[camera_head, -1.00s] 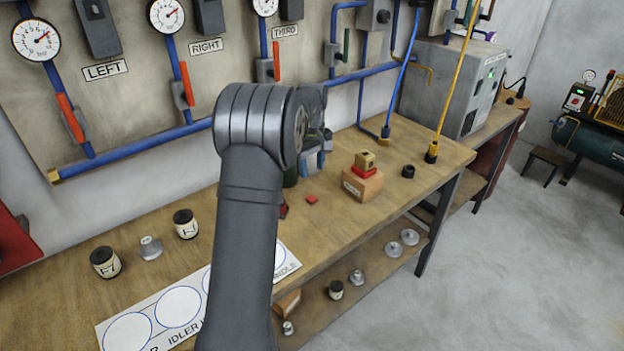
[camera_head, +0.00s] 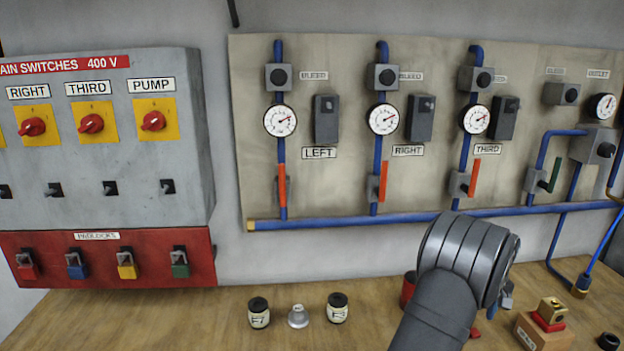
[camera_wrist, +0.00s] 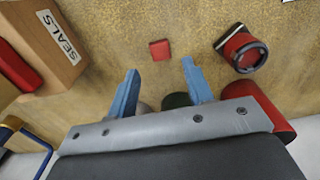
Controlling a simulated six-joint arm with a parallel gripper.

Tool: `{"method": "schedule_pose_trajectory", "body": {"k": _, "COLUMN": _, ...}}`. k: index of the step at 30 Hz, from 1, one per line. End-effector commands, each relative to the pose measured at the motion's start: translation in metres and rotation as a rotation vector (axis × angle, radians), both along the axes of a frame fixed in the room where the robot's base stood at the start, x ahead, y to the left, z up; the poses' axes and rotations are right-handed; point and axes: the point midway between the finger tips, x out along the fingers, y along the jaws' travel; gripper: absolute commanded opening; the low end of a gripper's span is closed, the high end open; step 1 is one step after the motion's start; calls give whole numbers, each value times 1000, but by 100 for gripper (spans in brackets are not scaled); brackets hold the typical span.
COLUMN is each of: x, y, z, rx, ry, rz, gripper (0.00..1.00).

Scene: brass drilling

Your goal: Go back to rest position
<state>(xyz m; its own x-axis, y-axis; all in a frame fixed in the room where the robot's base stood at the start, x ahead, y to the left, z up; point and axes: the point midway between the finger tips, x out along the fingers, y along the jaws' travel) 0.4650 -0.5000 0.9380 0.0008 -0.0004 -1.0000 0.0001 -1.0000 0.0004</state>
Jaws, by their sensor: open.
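My gripper (camera_wrist: 158,65) shows in the wrist view with its two blue fingers apart, above the wooden bench (camera_wrist: 110,20). Nothing is clearly held between the fingertips. A small red square piece (camera_wrist: 159,50) lies on the bench just past the fingertips. A dark green round thing and a grey one show behind the fingers, partly covered by the gripper body. In the head view my arm's thick grey joint hides most of the gripper.
The wooden SEALS box (camera_wrist: 42,45) stands left in the wrist view; a red cylinder with a dark ring (camera_wrist: 243,50) is at right. In the head view two dark-lidded jars (camera_head: 259,313) flank a metal part (camera_head: 298,317). The gauge panel (camera_head: 340,170) rises behind the bench.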

Motion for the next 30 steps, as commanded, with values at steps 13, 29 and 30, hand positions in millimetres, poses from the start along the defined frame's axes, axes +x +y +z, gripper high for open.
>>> {"method": "schedule_pose_trajectory", "body": {"k": 13, "x": 0, "y": 0, "z": -31, "rx": -2, "ry": -2, "rz": 0, "gripper": 47}}
{"method": "schedule_pose_trajectory", "body": {"k": 29, "x": 0, "y": 0, "z": -16, "rx": 0, "ry": 0, "rz": 0, "gripper": 47}}
{"method": "schedule_pose_trajectory", "body": {"k": 30, "x": 0, "y": 0, "z": -17, "rx": 0, "ry": 0, "rz": 0, "gripper": 47}}
